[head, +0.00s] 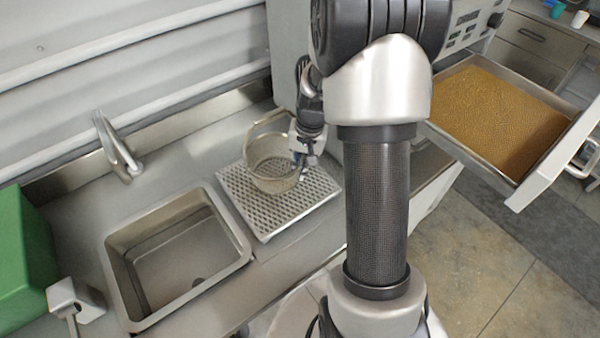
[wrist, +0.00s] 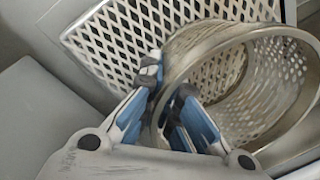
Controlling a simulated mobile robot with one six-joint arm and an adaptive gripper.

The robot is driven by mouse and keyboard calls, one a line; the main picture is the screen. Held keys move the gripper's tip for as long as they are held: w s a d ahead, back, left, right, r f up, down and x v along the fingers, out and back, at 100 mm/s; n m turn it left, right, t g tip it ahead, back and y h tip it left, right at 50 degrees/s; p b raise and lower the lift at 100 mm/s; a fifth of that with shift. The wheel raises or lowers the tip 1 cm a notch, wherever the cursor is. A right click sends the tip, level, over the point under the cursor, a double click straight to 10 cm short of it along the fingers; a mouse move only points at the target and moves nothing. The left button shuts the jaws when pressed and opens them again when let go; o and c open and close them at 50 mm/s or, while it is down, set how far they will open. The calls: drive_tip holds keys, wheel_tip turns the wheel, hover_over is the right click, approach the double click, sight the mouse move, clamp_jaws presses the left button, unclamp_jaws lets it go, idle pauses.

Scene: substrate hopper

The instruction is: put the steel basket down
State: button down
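The steel basket (head: 270,178) is a round perforated vessel with a raised loop handle, over the perforated drain tray (head: 264,222) right of the sink. I cannot tell for sure whether its bottom touches the tray. My gripper (head: 301,162) is at the basket's right side. In the wrist view, the basket (wrist: 268,80) opens toward the camera, with the tray (wrist: 118,45) behind it. My gripper's blue-grey fingers (wrist: 168,88) sit either side of the basket's near rim, one outside and one inside, closed on it. The finger contact is partly hidden.
A sink (head: 180,262) with a faucet (head: 118,148) is left of the tray. A green box (head: 25,255) stands at far left. An open drawer (head: 560,150) of brown granular material (head: 498,112) juts out at right.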

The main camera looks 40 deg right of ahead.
drive_tip(key=shift+f, duration=0.85)
drive_tip(key=shift+f, duration=0.1)
drive_tip(key=c, duration=2.3)
unclamp_jaws()
drive_tip(key=shift+f, duration=0.15)
drive_tip(key=o, duration=0.5)
drive_tip(key=shift+r, duration=0.2)
wheel_tip(320, 180, up, 12)
drive_tip(key=s+d+p, duration=0.1)
drive_tip(key=p, duration=0.3)
drive_tip(key=s+a+r+n+t, duration=0.1)
drive_tip(key=s+a+r+n, duration=0.4)
drive_tip(key=a+r, duration=0.6)
drive_tip(key=s+a+r+n+t, duration=0.1)
drive_tip(key=s+a, duration=0.2)
drive_tip(key=s, duration=0.3)
drive_tip(key=s+a+r+n+t+h, duration=0.1)
drive_tip(key=s+a+r+n, duration=0.1)
drive_tip(key=s+a, duration=0.2)
drive_tip(key=s, duration=0.3)
drive_tip(key=shift+r+n, duration=0.25)
drive_tip(key=shift+n, duration=0.05)
